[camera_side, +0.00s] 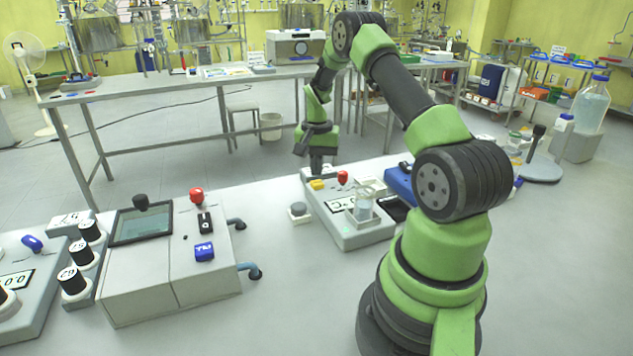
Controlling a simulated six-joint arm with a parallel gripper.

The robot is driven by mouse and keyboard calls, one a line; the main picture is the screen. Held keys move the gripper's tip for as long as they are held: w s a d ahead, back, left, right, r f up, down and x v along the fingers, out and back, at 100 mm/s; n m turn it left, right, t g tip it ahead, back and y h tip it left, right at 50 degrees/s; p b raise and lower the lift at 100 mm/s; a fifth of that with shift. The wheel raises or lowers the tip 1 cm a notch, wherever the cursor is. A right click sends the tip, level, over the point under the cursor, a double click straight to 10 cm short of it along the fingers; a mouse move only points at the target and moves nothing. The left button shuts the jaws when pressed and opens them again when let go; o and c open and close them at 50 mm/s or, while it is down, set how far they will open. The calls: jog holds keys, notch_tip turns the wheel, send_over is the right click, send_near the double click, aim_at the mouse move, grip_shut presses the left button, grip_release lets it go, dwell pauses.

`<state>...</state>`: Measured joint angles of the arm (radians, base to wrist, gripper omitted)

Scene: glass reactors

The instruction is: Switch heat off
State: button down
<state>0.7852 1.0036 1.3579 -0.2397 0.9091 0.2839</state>
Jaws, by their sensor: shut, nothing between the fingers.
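A light grey device (350,228) with a small display (341,204) stands on the near bench, right of centre. A yellow switch (317,185) and a red knob (343,177) sit at its far end. My gripper (317,168) points down just above the yellow switch, shut and empty. I cannot tell whether it touches the switch. A second grey box (190,270) at left carries a red knob (196,195), a black switch (205,222) and a blue switch (204,251). No label naming heat is readable.
A small round grey-topped piece (298,210) lies left of the beaker device. A blue box (400,182) stands to its right, partly behind my arm. Vials with black caps (82,253) stand at far left. The bench between the two devices is mostly clear.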

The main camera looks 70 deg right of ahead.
aim_at(317, 182)
dwell(0.7)
jog(key=shift+f, duration=1.4)
jog(key=shift+r, duration=3.55)
